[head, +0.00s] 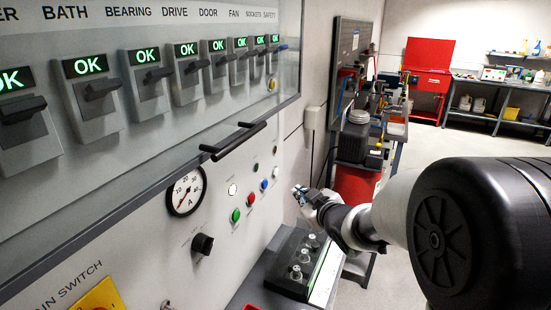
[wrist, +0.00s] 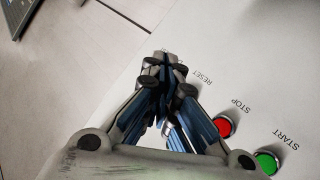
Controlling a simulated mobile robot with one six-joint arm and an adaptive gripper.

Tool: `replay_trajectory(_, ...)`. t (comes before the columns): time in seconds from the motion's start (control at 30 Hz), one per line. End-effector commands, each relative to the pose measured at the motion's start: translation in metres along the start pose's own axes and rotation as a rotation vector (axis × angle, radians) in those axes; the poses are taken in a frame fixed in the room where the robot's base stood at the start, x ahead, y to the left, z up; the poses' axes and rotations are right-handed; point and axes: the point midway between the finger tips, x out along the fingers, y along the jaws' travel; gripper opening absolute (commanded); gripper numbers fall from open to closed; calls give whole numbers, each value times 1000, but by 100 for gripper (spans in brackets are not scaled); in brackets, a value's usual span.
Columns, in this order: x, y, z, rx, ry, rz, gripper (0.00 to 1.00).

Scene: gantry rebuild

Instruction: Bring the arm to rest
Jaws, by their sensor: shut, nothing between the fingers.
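My gripper (head: 300,193) is in the head view, at the end of my arm, which reaches in from the right. It is in front of the lower control panel, to the right of its push buttons. In the wrist view my gripper (wrist: 163,75) has its fingers together and empty, close to the RESET label. The red STOP button (wrist: 224,126) and green START button (wrist: 267,162) are right of the fingers. I cannot tell whether the fingertips touch the panel.
Switch levers (head: 101,89) under green OK displays line the upper panel. A black handle bar (head: 236,140) sticks out below them. A black tray with metal pegs (head: 296,272) stands below my gripper. A cluttered workbench (head: 392,135) is behind. Open floor (head: 425,145) lies beyond my arm.

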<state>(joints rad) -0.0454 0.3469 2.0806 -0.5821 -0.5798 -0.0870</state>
Motion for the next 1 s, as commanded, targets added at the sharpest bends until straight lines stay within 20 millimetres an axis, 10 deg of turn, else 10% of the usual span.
replay_trajectory(0.3, -150, 35, 23, 225, -371, 167, 0)
replay_trajectory(0.6, -312, -34, 71, 541, -704, 167, 0)
replay_trajectory(0.8, -376, -89, 90, 674, -834, 107, 0)
replay_trajectory(1.0, -393, -107, 96, 711, -875, 82, 0)
